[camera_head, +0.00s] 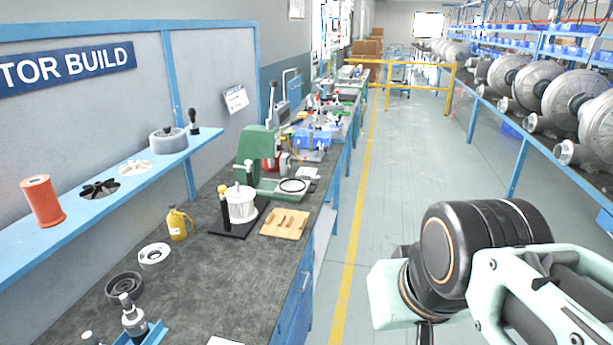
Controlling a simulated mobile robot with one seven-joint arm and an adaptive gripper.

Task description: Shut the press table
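A green press (258,148) stands on the dark workbench, left of the picture's middle. Its low green base or table (278,194) reaches out to the right of the column, toward the bench's aisle edge. A dark-rimmed ring with a pale middle (293,186) lies on it. I cannot tell from here how far the table is slid out. My arm fills the lower right, over the aisle and well to the right of the press. My gripper's fingers are out of the picture below, so its state is hidden.
A white slotted part on a black plate (241,204) and a wooden block (284,223) sit in front of the press. A yellow bottle (178,223) and metal rings stand nearer. Blue bins (313,142) lie beyond. The aisle (400,165) is clear; blowers line the right rack.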

